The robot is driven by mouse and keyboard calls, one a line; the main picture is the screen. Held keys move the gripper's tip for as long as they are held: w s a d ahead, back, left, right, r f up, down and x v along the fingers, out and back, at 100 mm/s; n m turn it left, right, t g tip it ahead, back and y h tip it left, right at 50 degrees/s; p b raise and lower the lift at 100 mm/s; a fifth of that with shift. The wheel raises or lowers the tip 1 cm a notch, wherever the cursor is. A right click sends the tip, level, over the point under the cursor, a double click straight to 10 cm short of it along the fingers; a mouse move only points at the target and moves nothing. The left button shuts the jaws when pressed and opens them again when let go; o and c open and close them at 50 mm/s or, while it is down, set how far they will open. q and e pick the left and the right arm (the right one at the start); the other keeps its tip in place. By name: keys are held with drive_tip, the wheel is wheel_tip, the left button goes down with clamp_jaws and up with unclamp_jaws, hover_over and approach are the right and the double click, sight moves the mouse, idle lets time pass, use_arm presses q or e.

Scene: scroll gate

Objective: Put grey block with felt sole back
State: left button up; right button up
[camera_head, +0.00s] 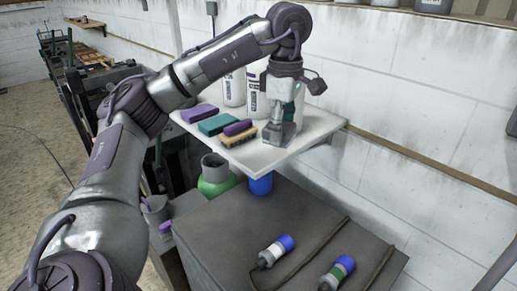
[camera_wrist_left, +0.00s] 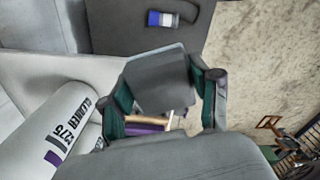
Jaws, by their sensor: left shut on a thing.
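My left gripper (camera_head: 284,112) is shut on a grey block (camera_head: 278,133), over the right part of a white shelf (camera_head: 290,158). In the left wrist view the grey block (camera_wrist_left: 160,85) sits between the two green-padded fingers of the left gripper (camera_wrist_left: 160,98). Its felt sole cannot be made out. I cannot tell whether the block touches the shelf or hangs just above it. My right gripper is not in view.
On the shelf, left of the block, are a wood-and-purple brush (camera_head: 238,133), a teal block (camera_head: 218,124) and a purple block (camera_head: 200,113). White bottles (camera_head: 256,93) stand behind. A dark bench (camera_head: 255,225) below holds two blue-capped bottles (camera_head: 275,250).

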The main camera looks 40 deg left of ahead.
sight(257, 158)
use_arm(q)
drive_tip(key=a+f, duration=0.1)
drive_tip(key=a, duration=0.1)
drive_tip(key=a+f, duration=0.3)
drive_tip(key=a, duration=0.2)
drive_tip(key=shift+w+f, duration=0.15)
drive_tip(key=shift+w, duration=0.1)
drive_tip(key=shift+a+f, duration=0.15)
drive_tip(key=shift+a, duration=0.15)
drive_tip(key=shift+f, duration=0.25)
wheel_tip(257, 158, down, 3)
drive_tip(key=shift+f+p, duration=0.1)
drive_tip(key=shift+p, duration=0.55)
drive_tip(key=shift+f, duration=0.2)
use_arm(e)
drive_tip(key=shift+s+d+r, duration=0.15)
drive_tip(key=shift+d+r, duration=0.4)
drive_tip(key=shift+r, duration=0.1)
use_arm(q)
drive_tip(key=o, duration=0.7)
drive_tip(key=shift+f, duration=0.15)
drive_tip(key=shift+c, duration=0.2)
drive_tip(key=o, duration=0.5)
drive_tip(key=shift+c, duration=0.2)
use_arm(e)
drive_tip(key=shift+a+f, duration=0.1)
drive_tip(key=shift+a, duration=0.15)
